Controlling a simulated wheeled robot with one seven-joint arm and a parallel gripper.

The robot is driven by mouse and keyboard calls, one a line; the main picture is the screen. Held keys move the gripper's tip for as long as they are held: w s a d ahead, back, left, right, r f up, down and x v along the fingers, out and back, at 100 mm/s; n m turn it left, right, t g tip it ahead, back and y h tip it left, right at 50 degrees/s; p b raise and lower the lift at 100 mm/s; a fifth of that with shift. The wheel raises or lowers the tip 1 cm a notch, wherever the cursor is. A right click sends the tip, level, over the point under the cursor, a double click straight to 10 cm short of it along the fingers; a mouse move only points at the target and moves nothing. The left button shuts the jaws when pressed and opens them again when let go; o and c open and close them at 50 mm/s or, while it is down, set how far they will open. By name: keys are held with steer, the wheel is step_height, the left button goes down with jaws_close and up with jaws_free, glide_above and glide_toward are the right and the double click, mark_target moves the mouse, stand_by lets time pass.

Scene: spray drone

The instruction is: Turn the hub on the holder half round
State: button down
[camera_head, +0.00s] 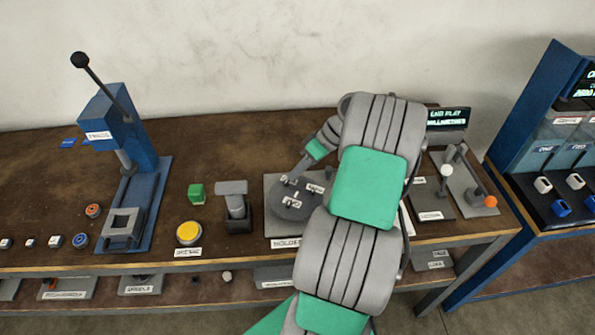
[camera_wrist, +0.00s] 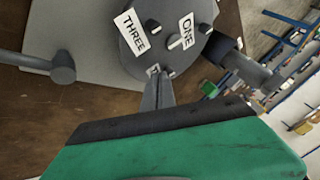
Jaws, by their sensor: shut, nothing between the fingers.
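The hub (camera_head: 290,208) is a round grey disc with small raised pegs and white labels, sitting on the grey holder plate (camera_head: 272,238). In the wrist view, the hub (camera_wrist: 165,55) shows labels THREE and ONE, dark pegs and a pale post near its middle. A third label at its near edge is partly hidden by my fingers. My gripper (camera_wrist: 156,76) is shut and empty, its fingertips at the near edge of the hub; I cannot tell if they touch. In the head view my gripper (camera_head: 298,173) points down at the far side of the hub, and my arm hides the holder's right part.
A grey block on a dark stand (camera_head: 235,205), a yellow button (camera_head: 189,233) and a green cube (camera_head: 196,192) are left of the holder. A blue lever press (camera_head: 125,150) stands further left. Right of my arm is a plate with a white-knobbed lever (camera_head: 446,172).

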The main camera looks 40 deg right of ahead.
steer(key=shift+w+a+n+g+p, duration=0.25)
steer(key=shift+n+g+p, duration=0.15)
steer(key=shift+n, duration=0.2)
steer(key=shift+w+a, duration=0.15)
steer(key=shift+a, duration=0.15)
steer(key=shift+w+a, duration=0.25)
steer(key=shift+a, duration=0.35)
steer(key=shift+r+p, duration=0.1)
steer(key=shift+p, duration=0.25)
